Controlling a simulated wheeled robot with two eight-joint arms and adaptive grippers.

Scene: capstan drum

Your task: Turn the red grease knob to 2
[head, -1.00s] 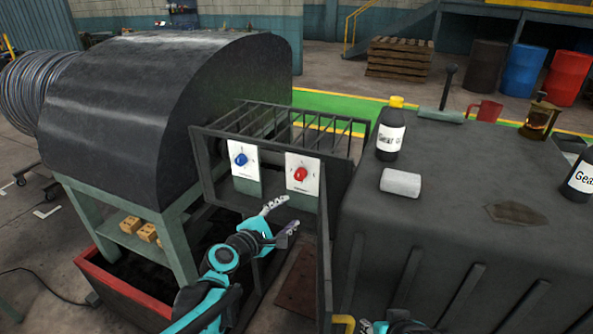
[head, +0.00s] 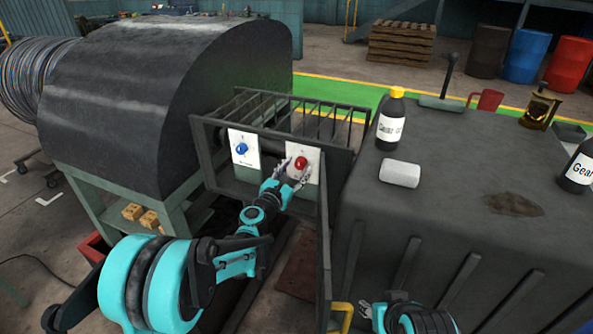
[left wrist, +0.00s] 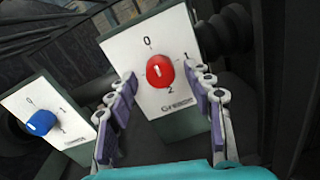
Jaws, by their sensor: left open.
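The red grease knob (head: 301,163) sits on a white panel (head: 313,160) on the dark metal frame. In the left wrist view the red knob (left wrist: 160,72) is near the middle, with a pale mark on its face. Around it the panel (left wrist: 142,45) shows 0 at the top, 1 at the right and 2 below. My left gripper (head: 290,174) is open just in front of the panel. In the left wrist view its fingers (left wrist: 167,105) stand on either side of the knob, apart from it.
A blue knob (head: 241,149) on a second white panel is left of the red one. The frame's bars (head: 300,112) run behind the panels. A dark cabinet (head: 430,225) at right bears a bottle (head: 391,120) and a white roll (head: 400,173).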

